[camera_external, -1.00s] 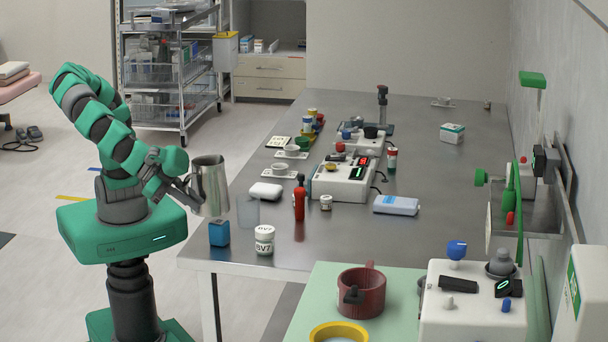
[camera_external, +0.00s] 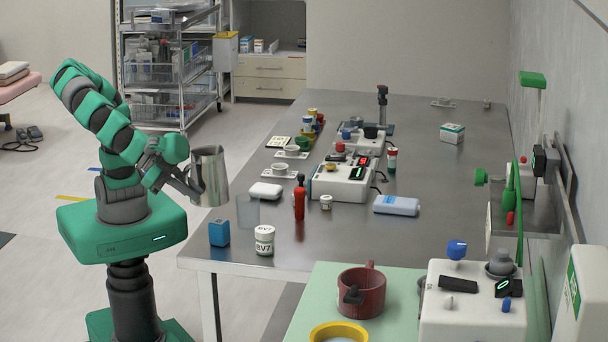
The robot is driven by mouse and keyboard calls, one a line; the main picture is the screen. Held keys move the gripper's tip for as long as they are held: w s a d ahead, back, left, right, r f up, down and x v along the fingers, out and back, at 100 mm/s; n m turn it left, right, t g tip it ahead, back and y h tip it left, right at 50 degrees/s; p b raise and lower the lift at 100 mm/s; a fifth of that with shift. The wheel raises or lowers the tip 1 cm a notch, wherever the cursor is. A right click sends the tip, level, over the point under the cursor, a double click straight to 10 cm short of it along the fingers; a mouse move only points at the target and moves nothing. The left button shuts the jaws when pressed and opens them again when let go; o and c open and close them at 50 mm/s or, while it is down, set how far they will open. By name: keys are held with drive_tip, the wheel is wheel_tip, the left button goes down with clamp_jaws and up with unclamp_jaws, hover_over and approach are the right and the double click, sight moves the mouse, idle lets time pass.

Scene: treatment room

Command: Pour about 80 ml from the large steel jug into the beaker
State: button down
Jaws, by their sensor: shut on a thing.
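The large steel jug (camera_external: 211,178) is held in the air at the table's left edge, slightly tilted. My gripper (camera_external: 193,188) is shut on its left side, probably at the handle. The beaker (camera_external: 248,211) is clear and stands on the steel table just right of and below the jug. The jug's inside and the beaker's contents cannot be made out. No stream of liquid shows between them.
A blue box (camera_external: 219,233) and a white jar (camera_external: 264,240) stand in front of the beaker. A white case (camera_external: 265,191) lies behind it, and a red bottle (camera_external: 299,203) stands to its right. The table (camera_external: 450,180) is clearer toward the back right.

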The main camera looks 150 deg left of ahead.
drive_tip(key=shift+w+a+r, duration=0.2)
drive_tip(key=shift+w+r, duration=0.05)
drive_tip(key=shift+w, duration=0.2)
drive_tip(key=shift+f, duration=0.15)
wheel_tip(320, 180, down, 5)
drive_tip(key=shift+r, duration=0.1)
